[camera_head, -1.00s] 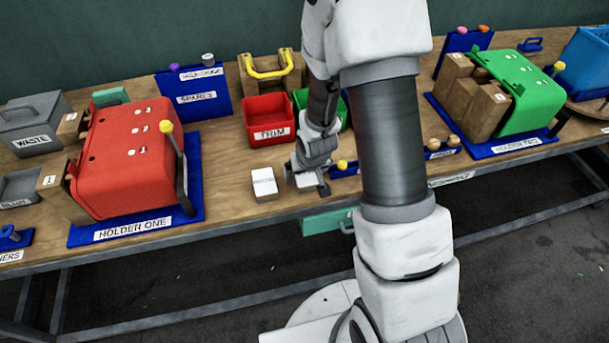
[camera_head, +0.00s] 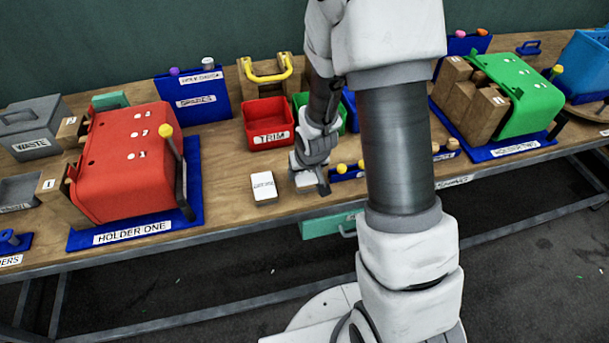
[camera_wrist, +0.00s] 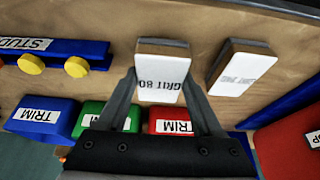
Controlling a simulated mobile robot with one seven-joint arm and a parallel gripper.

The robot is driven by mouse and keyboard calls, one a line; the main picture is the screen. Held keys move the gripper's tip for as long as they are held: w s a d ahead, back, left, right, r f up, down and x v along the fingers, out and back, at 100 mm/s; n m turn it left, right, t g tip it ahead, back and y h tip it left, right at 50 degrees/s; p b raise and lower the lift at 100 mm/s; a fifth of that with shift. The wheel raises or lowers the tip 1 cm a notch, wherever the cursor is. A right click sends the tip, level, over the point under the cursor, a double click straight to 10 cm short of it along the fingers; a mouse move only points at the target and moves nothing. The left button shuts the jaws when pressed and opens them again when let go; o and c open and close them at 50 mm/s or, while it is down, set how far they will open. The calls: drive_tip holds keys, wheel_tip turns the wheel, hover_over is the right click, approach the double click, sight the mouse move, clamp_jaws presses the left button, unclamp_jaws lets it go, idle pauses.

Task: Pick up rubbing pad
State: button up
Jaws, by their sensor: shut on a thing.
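A rubbing pad with a white top marked GRIT 80 (camera_wrist: 160,88) sits between my two fingers in the wrist view, with its dark edge away from the wrist. My gripper (camera_wrist: 160,76) is shut on it at both sides. In the head view my gripper (camera_head: 311,186) is low over the front of the bench and largely hides this pad. A second white pad (camera_head: 263,187) lies flat on the wood to the left, apart from the gripper; it also shows in the wrist view (camera_wrist: 240,70).
A blue stud rack with yellow studs (camera_head: 342,168) stands close to the right of the gripper. Red (camera_head: 268,123) and green TRIM bins stand behind. The red HOLDER ONE press (camera_head: 125,165) is at the left, the green press (camera_head: 525,95) at the right. The bench's front edge is near.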

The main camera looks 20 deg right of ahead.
drive_tip(key=r, duration=0.3)
drive_tip(key=shift+s+d, duration=0.2)
drive_tip(key=shift+d, duration=0.2)
drive_tip(key=s+d+r+p, duration=0.4)
drive_tip(key=s+d+r, duration=0.1)
drive_tip(key=d, duration=0.4)
drive_tip(key=shift+s+r+p, duration=0.3)
drive_tip(key=shift+r, duration=0.3)
drive_tip(key=w+a, duration=0.1)
drive_tip(key=a, duration=0.2)
drive_tip(key=w+a, duration=0.2)
drive_tip(key=a, duration=0.1)
drive_tip(key=w+a, duration=0.1)
drive_tip(key=a, duration=0.2)
drive_tip(key=shift+w+a+f, duration=0.15)
drive_tip(key=shift+a+f, duration=0.05)
drive_tip(key=shift+f, duration=0.05)
drive_tip(key=shift+w+a+r, duration=0.1)
drive_tip(key=shift+a, duration=0.05)
wheel_tip(320, 180, up, 5)
hover_over(308, 174)
drive_tip(key=shift+s+a+r, duration=0.15)
drive_tip(key=shift+s+a, duration=0.1)
drive_tip(key=shift+s, duration=0.05)
